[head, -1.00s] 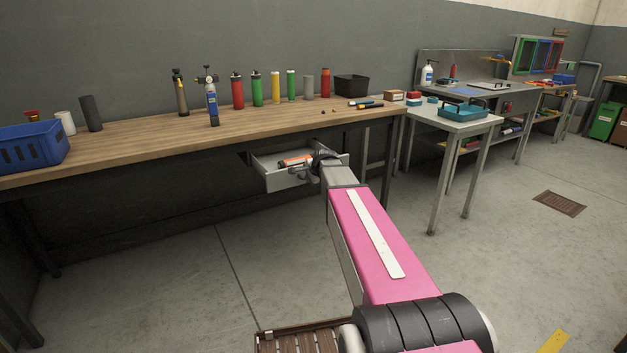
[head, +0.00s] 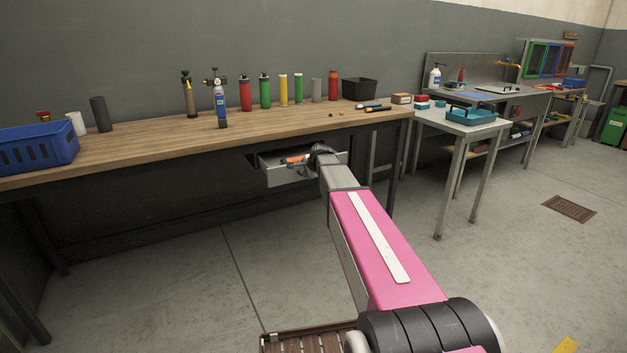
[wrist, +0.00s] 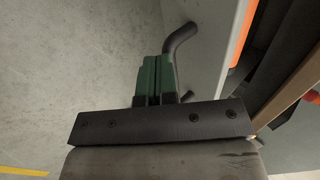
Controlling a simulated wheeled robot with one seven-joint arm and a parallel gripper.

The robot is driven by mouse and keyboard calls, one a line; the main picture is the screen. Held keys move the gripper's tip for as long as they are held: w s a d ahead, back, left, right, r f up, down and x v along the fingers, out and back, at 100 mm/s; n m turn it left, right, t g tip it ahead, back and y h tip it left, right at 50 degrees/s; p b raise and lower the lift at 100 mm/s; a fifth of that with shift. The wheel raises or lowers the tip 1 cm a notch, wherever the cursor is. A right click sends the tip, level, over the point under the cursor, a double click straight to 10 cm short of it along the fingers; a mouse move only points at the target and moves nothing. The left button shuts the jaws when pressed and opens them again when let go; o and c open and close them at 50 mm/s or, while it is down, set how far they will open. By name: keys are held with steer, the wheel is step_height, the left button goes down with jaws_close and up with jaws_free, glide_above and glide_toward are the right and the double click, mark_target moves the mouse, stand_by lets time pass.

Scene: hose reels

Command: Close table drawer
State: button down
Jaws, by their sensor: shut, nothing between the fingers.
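The grey table drawer (head: 287,176) hangs under the wooden workbench (head: 150,143) and is partly open, with an orange item (head: 295,159) inside. In the wrist view, the drawer front (wrist: 208,50) stands to the right of my gripper (wrist: 154,60). Its dark curved handle (wrist: 178,40) is just beside the green fingertips. The fingers are pressed together with nothing between them. I cannot tell whether they touch the handle or front. In the head view, my wrist is at the drawer's right side and hides part of it, and the fingers are hidden.
A blue basket (head: 38,146), several coloured cylinders and a black bin (head: 359,89) stand on the bench. A dark bench leg (head: 393,165) is right of the drawer. A small side table (head: 462,127) with a teal tray stands further right.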

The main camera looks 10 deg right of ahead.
mark_target(294, 160)
steer(key=w+a, duration=0.2)
steer(key=w, duration=0.4)
steer(key=w+a, duration=0.1)
steer(key=w, duration=0.4)
steer(key=w+a, duration=0.2)
steer(key=w, duration=0.4)
steer(key=shift+w+a, duration=0.35)
steer(key=shift+w, duration=0.1)
steer(key=shift+s+d, duration=0.1)
steer(key=shift+s, duration=0.35)
steer(key=s, duration=0.2)
steer(key=s+d, duration=0.1)
steer(key=s, duration=0.1)
steer(key=shift+d+r, duration=0.1)
steer(key=shift+r, duration=0.3)
steer(key=v, duration=0.9)
steer(key=s+f+n+g+h, duration=0.1)
steer(key=s+f+n, duration=0.3)
steer(key=s, duration=1.1)
steer(key=s+d+f+n+g, duration=0.1)
steer(key=s+f+n+g, duration=0.3)
steer(key=s+f, duration=0.7)
steer(key=s+d+f+n+g+h, duration=0.1)
steer(key=s+f+n, duration=0.5)
steer(key=s, duration=1.3)
step_height(294, 160, down, 2)
steer(key=shift+s+f+g+h, duration=0.2)
steer(key=shift+s+g+h, duration=0.15)
steer(key=shift+g, duration=0.55)
